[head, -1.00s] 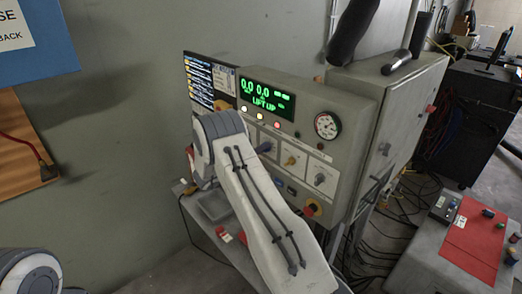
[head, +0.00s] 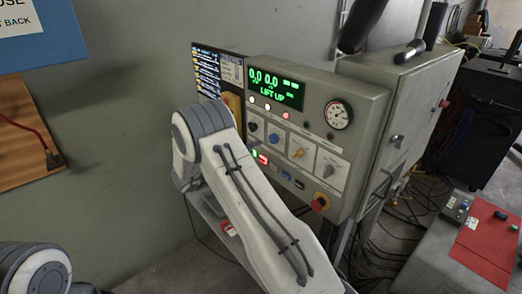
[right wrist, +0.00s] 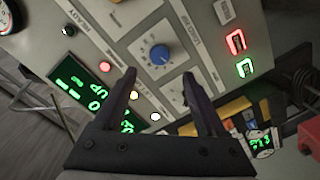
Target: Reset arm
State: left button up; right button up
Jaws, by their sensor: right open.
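My right arm reaches across the middle of the head view toward a grey control panel (head: 345,105). Its gripper is hidden there behind the arm links. In the right wrist view my right gripper (right wrist: 158,77) has its two dark fingers apart, with nothing held between them. A blue knob (right wrist: 160,53) on the panel shows beyond the fingertips. A dark knob shows between the fingers; I cannot tell whether anything touches it. Only a white joint of my left arm shows at the bottom left of the head view; my left gripper is out of frame.
The green display (head: 275,90) reads "LIFT UP". Lit red and green switches (right wrist: 240,55) show in the wrist view. A red mat (head: 487,245) lies at right.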

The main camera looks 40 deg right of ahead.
jog(key=shift+s+a, duration=0.1)
jog(key=shift+a, duration=1.05)
